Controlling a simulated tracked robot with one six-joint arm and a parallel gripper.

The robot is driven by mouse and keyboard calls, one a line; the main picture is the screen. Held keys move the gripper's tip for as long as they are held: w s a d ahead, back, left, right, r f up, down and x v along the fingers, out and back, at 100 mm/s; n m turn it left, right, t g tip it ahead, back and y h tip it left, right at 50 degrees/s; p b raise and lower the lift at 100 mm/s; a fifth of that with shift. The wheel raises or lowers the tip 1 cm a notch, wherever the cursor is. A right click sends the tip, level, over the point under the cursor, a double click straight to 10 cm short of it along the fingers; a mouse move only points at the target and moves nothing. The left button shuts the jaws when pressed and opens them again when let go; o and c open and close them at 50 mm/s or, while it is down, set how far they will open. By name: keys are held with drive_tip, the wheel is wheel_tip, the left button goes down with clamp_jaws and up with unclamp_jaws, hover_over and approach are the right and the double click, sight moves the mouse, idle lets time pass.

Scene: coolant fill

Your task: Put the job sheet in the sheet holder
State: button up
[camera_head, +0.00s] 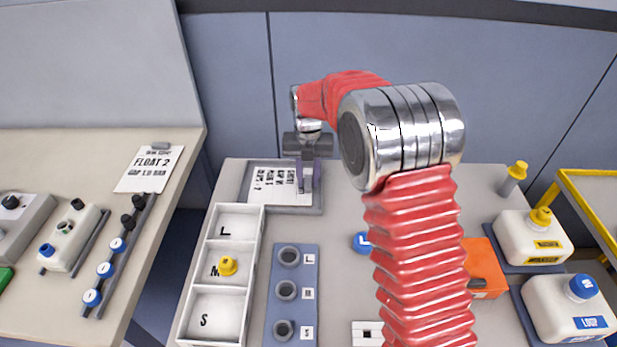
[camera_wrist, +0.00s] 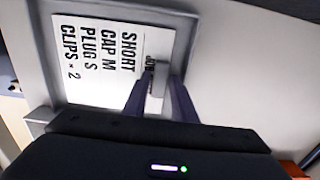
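The job sheet (camera_head: 280,190) is a white card with black print. It lies within the outline of the grey sheet holder (camera_head: 246,181) at the back left of the bench. In the wrist view the sheet (camera_wrist: 100,62) reads SHORT, CAP M, PLUG S, CLIPS × 2, inside the holder's raised rim (camera_wrist: 130,8). My gripper (camera_head: 308,188) points down at the sheet's right end. In the wrist view its purple fingers (camera_wrist: 158,86) close on both sides of the sheet's grey tab. Whether the sheet rests on the holder's floor or hovers just above it, I cannot tell.
A white tray (camera_head: 209,254) marked L, M, S holds a yellow cap (camera_head: 228,265). A blue-grey rack (camera_head: 310,275) stands beside it. An orange box (camera_head: 484,268) and two white jugs (camera_head: 533,238) are at right. Another sheet (camera_head: 150,170) lies on the left table.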

drive_tip(key=shift+o, duration=1.2)
wheel_tip(320, 180, up, 12)
drive_tip(key=shift+r, duration=0.1)
idle(0.3)
